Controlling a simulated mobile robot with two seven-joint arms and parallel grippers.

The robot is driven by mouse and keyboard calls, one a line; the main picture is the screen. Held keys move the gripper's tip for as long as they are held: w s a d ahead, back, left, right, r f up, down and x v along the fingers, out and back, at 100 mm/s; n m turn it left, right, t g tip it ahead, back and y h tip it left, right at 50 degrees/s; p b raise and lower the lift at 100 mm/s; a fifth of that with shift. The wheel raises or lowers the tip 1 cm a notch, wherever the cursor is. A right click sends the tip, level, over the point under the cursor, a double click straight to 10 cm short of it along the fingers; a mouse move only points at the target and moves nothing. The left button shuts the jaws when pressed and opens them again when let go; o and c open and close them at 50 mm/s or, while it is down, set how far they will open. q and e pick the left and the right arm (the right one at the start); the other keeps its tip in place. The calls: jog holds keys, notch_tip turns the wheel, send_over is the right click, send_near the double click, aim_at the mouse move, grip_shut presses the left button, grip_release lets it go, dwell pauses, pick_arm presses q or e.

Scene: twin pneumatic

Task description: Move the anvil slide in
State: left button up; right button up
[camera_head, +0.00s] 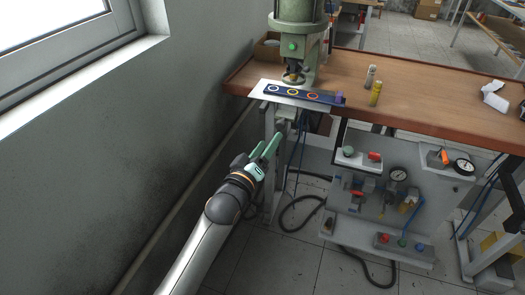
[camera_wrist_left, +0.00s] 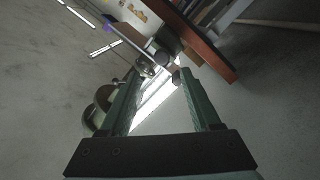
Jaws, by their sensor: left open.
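The anvil slide (camera_head: 304,94) is a long dark bar with several coloured rings along its top. It lies on a pale plate (camera_head: 262,89) at the table's front left, below the green press (camera_head: 297,38), with a purple piece (camera_head: 340,99) at its right end. My left gripper (camera_head: 276,143) is open and empty, in front of and below the table edge, apart from the slide. In the left wrist view the two green fingers (camera_wrist_left: 156,90) are spread. My right gripper is not in view.
A grey wall (camera_head: 130,130) stands close on the left. The floor before the table is partly clear.

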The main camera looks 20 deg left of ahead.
pick_arm(q)
jog(key=shift+s+a+r, duration=0.1)
jog(key=shift+s+a, duration=0.05)
jog(key=shift+s, duration=1.4)
jog(key=s+f+m+g+p, duration=0.5)
jog(key=s+f+m+g, duration=0.3)
jog(key=s+f, duration=1.3)
jog(key=s+m, duration=0.1)
jog(key=s, duration=0.4)
jog(key=shift+f+m+g, duration=0.3)
jog(key=shift+f, duration=0.1)
